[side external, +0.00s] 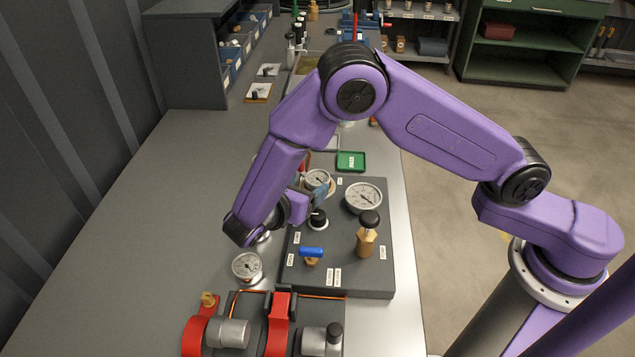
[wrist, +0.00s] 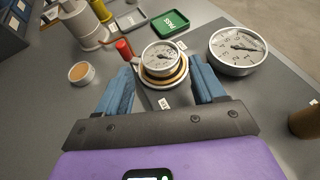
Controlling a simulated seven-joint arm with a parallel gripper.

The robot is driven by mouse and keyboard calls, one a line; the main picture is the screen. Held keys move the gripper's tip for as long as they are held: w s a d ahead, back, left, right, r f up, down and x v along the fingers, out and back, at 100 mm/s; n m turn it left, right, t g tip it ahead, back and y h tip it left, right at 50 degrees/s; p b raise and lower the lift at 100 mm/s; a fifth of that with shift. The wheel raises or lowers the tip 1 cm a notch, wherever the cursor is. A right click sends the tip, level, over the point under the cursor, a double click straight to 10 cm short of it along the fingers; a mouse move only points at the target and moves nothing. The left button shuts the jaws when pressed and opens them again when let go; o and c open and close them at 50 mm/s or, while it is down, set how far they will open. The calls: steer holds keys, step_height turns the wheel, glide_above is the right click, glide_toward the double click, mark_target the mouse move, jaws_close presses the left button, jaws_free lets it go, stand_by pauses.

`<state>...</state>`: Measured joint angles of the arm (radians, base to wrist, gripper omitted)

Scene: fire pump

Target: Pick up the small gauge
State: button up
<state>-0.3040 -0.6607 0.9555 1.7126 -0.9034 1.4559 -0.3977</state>
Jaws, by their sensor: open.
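The small gauge (wrist: 162,57), with a round white dial and a brass ring beneath it, sits near the middle of the wrist view. It also shows in the side view (side external: 317,179), partly covered by my arm. My gripper (wrist: 163,72) is open, its two blue fingers apart on the left and right of the gauge. The dial shows beyond and between the fingertips. I cannot tell whether either finger touches it. In the side view my gripper is mostly hidden behind my purple arm.
A larger gauge (wrist: 237,48) stands close on the right on the grey panel. A red-tipped part (wrist: 124,49) is close on the left. A green tray (wrist: 169,22) lies behind. In the side view, another gauge (side external: 247,266), a brass valve (side external: 366,242) and a blue-handled valve (side external: 312,253) stand nearer.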

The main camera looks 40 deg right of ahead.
mark_target(321, 175)
steer(key=shift+x, duration=2.6)
steer(key=shift+r, duration=0.1)
steer(key=c, duration=1)
steer(key=shift+r, duration=0.1)
